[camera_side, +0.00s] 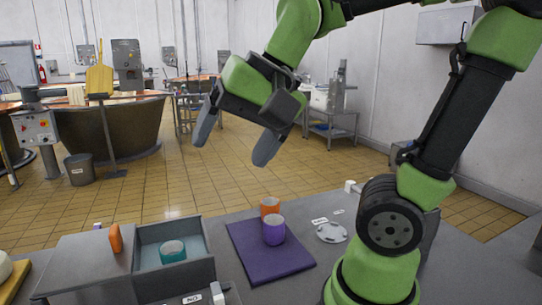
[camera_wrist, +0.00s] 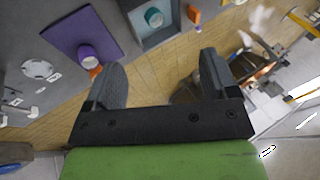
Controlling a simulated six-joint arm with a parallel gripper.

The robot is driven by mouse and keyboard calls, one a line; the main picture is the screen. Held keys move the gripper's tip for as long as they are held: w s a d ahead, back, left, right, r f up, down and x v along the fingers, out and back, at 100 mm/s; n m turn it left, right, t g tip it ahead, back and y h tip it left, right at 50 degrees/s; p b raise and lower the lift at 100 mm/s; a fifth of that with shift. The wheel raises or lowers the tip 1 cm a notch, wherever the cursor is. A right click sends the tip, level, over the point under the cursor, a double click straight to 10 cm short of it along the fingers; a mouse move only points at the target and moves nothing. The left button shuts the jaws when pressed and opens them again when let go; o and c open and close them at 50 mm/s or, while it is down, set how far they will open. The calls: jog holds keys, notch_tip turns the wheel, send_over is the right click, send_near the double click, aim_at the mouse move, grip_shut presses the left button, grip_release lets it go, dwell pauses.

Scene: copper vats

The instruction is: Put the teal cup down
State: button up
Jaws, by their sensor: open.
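The teal cup (camera_side: 173,251) stands in the open grey box (camera_side: 210,272) at the left of the table. It also shows in the wrist view (camera_wrist: 154,17), inside the box, with nothing touching it. My gripper (camera_side: 229,154) is high above the table, open and empty, with its two fingers spread apart. In the wrist view my gripper (camera_wrist: 162,78) also has nothing between its fingers.
A pale disc (camera_side: 331,232) lies further right.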

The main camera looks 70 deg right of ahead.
jog(key=s+n, duration=0.1)
jog(key=n, duration=0.1)
jog(key=s+f+n+t, duration=0.1)
jog(key=s, duration=0.1)
jog(key=s+n, duration=0.2)
jog(key=shift+s+a+f+n, duration=0.15)
jog(key=shift+a+f+n, duration=0.05)
jog(key=shift+a+n, duration=0.1)
